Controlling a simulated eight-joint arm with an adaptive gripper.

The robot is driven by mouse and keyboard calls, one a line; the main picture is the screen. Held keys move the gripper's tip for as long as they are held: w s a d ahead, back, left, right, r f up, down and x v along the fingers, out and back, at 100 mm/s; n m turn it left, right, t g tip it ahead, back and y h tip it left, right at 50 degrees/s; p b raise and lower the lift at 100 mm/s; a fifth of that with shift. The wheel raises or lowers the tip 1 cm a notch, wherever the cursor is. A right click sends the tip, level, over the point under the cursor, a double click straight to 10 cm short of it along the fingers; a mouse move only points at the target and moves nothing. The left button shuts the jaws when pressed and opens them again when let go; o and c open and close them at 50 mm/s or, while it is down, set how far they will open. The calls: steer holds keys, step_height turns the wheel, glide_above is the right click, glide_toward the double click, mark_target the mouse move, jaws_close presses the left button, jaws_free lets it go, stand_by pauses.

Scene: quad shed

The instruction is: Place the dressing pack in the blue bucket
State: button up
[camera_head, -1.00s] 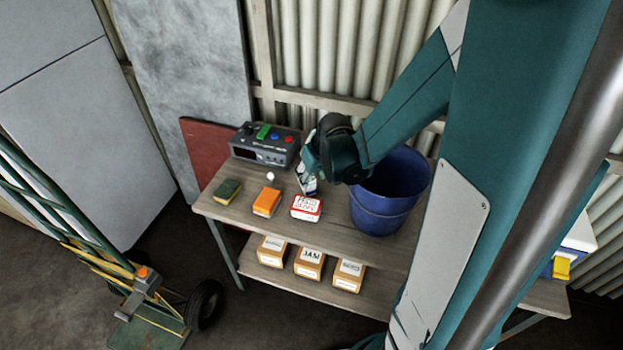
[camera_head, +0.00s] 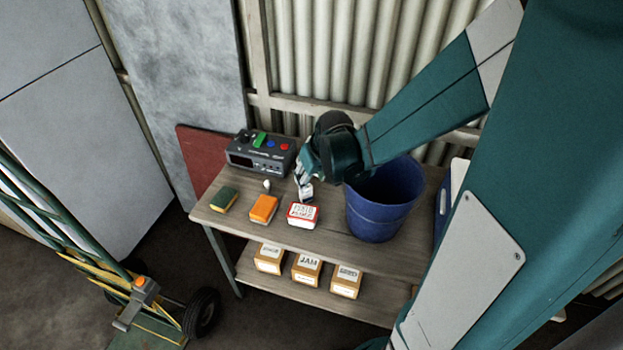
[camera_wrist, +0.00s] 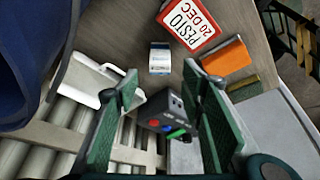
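A small white and blue box, which looks like the dressing pack (camera_wrist: 159,58), stands on the wooden bench in the wrist view. In the head view the pack (camera_head: 306,192) shows partly below my gripper (camera_head: 303,178), behind the red and white pesto box. In the wrist view my gripper (camera_wrist: 158,80) is open, its two green fingers wide apart with nothing between them. The pack lies beyond the fingertips, apart from them. The blue bucket (camera_head: 380,215) stands on the bench to the right of my gripper. Its rim is partly hidden by my arm.
The pesto box (camera_head: 302,216), an orange block (camera_head: 263,209) and a green-yellow sponge (camera_head: 225,195) line the front. A small white object (camera_head: 267,184) and a grey device (camera_head: 262,152) are behind. The lower shelf (camera_head: 315,300) holds labelled boxes. A corrugated wall is behind.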

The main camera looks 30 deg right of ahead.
stand_by(0.4)
steer(key=s+a+r+t, duration=0.1)
steer(key=s+a+r, duration=0.4)
steer(key=s+r, duration=0.3)
steer(key=s+a+r+t, duration=0.1)
steer(key=s+a+r, duration=0.5)
steer(key=s+r, duration=0.3)
steer(key=shift+s+a+r+t, duration=0.15)
steer(key=shift+s+r+t, duration=0.15)
steer(key=shift+s, duration=0.25)
steer(key=shift+c, duration=0.9)
steer(key=shift+w, duration=0.15)
